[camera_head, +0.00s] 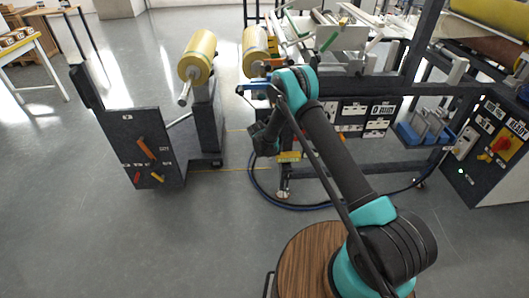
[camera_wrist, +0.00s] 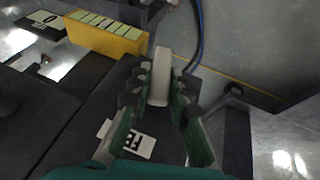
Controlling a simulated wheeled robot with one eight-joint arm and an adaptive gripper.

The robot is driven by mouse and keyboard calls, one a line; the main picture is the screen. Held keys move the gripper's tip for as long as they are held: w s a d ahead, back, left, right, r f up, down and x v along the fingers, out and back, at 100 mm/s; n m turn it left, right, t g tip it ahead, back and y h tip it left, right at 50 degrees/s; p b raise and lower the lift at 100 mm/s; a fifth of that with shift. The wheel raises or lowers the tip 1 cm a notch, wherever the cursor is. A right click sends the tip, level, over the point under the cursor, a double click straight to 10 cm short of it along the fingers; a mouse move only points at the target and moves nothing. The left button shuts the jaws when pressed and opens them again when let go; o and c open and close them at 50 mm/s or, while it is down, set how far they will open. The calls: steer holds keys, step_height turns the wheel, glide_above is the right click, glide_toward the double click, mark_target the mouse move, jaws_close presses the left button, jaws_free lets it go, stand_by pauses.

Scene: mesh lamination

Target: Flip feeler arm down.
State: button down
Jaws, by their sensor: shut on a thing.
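In the wrist view my gripper (camera_wrist: 158,98) is shut, its green fingers with dark pads on both sides of a pale, rounded bar (camera_wrist: 161,65), which looks like the feeler arm. The bar stands up between the fingertips above a dark panel. In the head view my arm reaches to the machine's near side. The gripper's fingertips and the bar cannot be made out there.
In the wrist view a yellow block with pale strips (camera_wrist: 105,38) and a cable (camera_wrist: 197,35) lie close by. In the head view a yellow roll (camera_head: 197,57), a dark switch panel (camera_head: 140,140) and blue trays (camera_head: 425,132) stand around. The grey floor (camera_head: 130,235) in front is open.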

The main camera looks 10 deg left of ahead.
steer(key=shift+a+f+h, duration=0.1)
steer(key=shift+a+h, duration=0.2)
steer(key=shift+h, duration=0.3)
steer(key=shift+s+t, duration=0.1)
steer(key=shift+t, duration=0.2)
steer(key=c, duration=1.4)
jaws_free()
steer(key=v, duration=1.2)
